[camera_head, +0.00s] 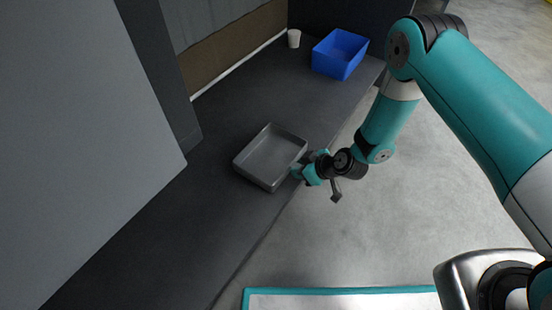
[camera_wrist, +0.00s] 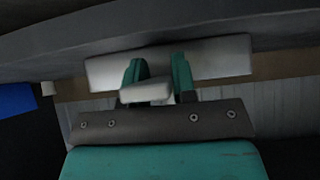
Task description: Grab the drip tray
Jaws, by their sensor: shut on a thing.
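The drip tray (camera_head: 268,158) is a shallow grey rectangular tray in the head view, on the dark bench top near its right edge. My gripper (camera_head: 298,170) is at the tray's right side, with its fingers at the tray wall. In the wrist view my gripper's teal fingers (camera_wrist: 158,82) are shut on the tray's light grey wall (camera_wrist: 220,62). The tray looks empty. The fingertips are partly hidden in the head view.
A blue bin (camera_head: 340,54) and a white cup (camera_head: 294,38) stand at the bench's far end. A large grey panel (camera_head: 85,120) rises on the left. The dark bench top (camera_head: 140,235) is bare in front of the tray. Open floor (camera_head: 420,190) lies to the right.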

